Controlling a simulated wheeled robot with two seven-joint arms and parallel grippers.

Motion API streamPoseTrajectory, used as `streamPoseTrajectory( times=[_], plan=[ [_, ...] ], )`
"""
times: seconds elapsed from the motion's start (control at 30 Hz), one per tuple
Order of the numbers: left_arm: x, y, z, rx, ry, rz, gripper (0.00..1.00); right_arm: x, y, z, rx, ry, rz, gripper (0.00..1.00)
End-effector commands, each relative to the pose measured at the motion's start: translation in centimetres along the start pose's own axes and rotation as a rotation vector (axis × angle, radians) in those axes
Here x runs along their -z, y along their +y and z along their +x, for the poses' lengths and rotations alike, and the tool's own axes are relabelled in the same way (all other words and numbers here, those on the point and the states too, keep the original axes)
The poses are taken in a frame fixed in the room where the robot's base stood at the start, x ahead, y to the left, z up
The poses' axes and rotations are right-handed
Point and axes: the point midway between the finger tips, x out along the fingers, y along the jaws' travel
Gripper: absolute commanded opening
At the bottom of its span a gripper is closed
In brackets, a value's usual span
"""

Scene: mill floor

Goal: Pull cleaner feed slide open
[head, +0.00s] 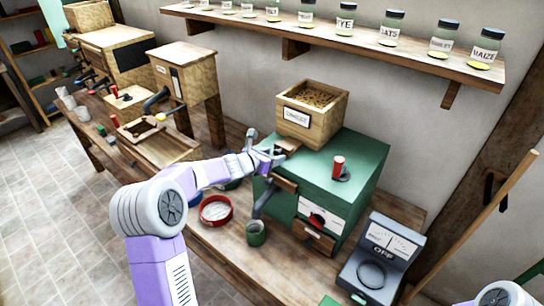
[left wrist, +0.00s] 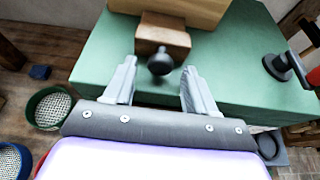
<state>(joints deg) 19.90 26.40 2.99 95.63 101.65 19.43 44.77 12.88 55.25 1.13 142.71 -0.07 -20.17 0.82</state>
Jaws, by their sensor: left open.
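The cleaner is a green box (head: 345,180) on the bench with a wooden grain hopper (head: 311,112) on top. The feed slide is a small wooden block (head: 288,145) sticking out under the hopper. In the left wrist view the slide (left wrist: 163,36) has a dark round knob (left wrist: 161,60) on its near end. My left gripper (head: 268,153) is open at the slide. In the left wrist view its two fingers (left wrist: 159,70) stand either side of the knob, with gaps, and do not grip it. My right gripper is out of view; part of my right arm shows at bottom right.
A grey scale (head: 374,260) is right of the cleaner. A shelf of jars (head: 345,28) runs above. A red-handled crank (head: 340,168) is on the cleaner's top.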

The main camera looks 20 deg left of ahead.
Motion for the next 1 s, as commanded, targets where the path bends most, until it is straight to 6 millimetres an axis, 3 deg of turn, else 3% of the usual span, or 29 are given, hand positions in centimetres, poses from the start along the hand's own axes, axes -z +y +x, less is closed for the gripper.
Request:
streamPoseTrajectory(
  times=[0.5,1.0],
  plan=[
    [0.0,0.1,-6.9,-0.003,0.001,-0.001,0.56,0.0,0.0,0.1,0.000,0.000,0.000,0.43],
    [0.1,0.1,-7.3,-0.001,0.002,-0.001,0.56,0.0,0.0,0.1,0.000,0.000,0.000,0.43]
  ],
)
